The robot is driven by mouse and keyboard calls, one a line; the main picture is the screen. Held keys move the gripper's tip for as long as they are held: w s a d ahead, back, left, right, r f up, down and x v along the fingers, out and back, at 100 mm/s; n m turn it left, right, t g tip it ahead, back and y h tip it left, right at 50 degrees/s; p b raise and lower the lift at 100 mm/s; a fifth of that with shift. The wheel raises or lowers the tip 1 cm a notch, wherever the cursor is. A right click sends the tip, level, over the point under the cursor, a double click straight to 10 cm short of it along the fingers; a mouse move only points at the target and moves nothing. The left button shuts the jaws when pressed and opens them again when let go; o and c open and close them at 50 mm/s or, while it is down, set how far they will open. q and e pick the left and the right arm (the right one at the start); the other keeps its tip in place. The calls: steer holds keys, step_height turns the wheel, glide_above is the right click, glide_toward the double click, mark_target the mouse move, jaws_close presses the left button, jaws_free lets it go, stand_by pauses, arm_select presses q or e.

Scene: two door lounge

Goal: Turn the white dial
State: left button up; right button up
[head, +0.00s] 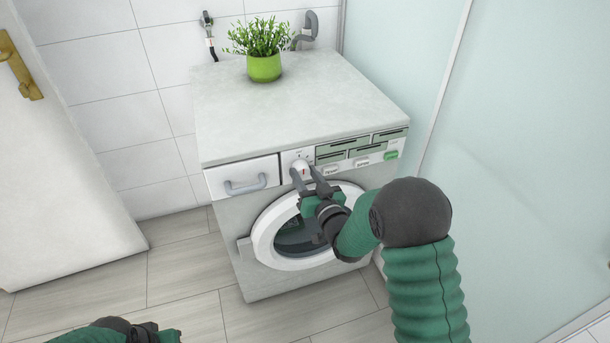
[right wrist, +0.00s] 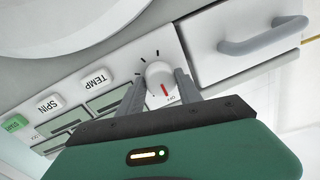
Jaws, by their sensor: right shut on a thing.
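The white dial (head: 299,170) is on the front panel of the washing machine (head: 290,117), between the drawer and the green displays. It shows larger in the right wrist view (right wrist: 160,76), with a red pointer line and black tick marks around it. My right gripper (head: 306,176) reaches the panel, its two grey fingers on either side of the dial; in the right wrist view the fingers (right wrist: 160,82) are shut on it. My left arm shows at the bottom left in the head view; its fingertips are not clearly visible.
The detergent drawer (head: 243,179) is left of the dial and the round door (head: 263,236) is below. Buttons marked TEMP (right wrist: 95,80) and SPIN (right wrist: 48,104) sit beside it. A potted plant (head: 264,66) stands on top. A glass panel is at right, a white door (head: 60,170) at left.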

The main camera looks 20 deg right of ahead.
steer(key=shift+m, duration=0.3)
steer(key=m, duration=0.2)
steer(key=shift+d+f+m, duration=0.1)
steer(key=shift+m, duration=0.2)
steer(key=shift+m+t, duration=0.3)
steer(key=shift+m, duration=2)
steer(key=shift+h, duration=0.3)
steer(key=shift+f, duration=0.1)
steer(key=o, duration=1.4)
steer(key=shift+c, duration=0.2)
